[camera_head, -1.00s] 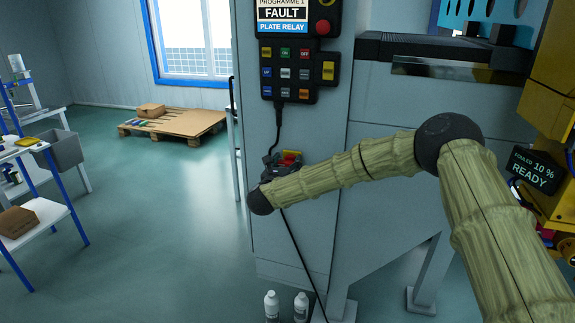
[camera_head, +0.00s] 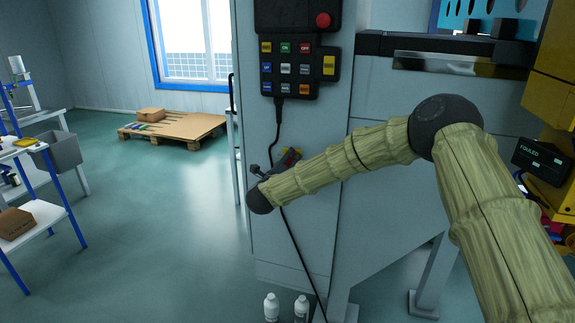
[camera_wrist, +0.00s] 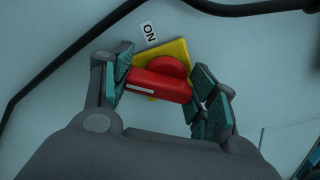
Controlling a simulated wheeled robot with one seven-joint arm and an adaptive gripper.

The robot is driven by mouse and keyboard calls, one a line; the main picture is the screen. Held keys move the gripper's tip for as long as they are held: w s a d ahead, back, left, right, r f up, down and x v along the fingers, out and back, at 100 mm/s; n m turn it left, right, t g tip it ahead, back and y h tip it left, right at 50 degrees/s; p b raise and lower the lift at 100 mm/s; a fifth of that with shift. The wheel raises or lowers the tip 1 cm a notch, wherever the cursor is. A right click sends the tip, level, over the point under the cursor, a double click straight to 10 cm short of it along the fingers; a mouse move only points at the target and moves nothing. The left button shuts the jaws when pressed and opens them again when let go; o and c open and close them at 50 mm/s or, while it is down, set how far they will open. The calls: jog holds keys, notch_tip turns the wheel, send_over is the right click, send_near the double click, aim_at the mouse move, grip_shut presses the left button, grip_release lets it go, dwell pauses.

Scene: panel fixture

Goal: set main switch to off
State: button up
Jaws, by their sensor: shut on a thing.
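The main switch shows in the wrist view as a red handle (camera_wrist: 160,88) with a white stripe, on a yellow plate (camera_wrist: 176,47). An ON label (camera_wrist: 149,32) sits on the panel just above the plate. The handle lies turned relative to the plate's edges. My gripper (camera_wrist: 162,74) has its teal finger pads on both ends of the handle and is shut on it. My wrist hides most of the switch there.
A keypad (camera_head: 293,69) with a dark, blank screen (camera_head: 282,16) is above, its cable hanging down past my gripper. White bottles (camera_head: 301,308) stand on the floor below. A yellow machine (camera_head: 556,95) is at right. Open floor lies to the left.

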jog(key=n, duration=0.3)
jog(key=shift+d+n, duration=0.1)
jog(key=shift+n, duration=0.2)
jog(key=shift+d+f+n, duration=0.1)
jog(key=shift+f+n, duration=0.05)
jog(key=shift+n, duration=1.65)
jog(key=o, duration=1)
jog(key=shift+s, duration=0.1)
jog(key=v, duration=1.2)
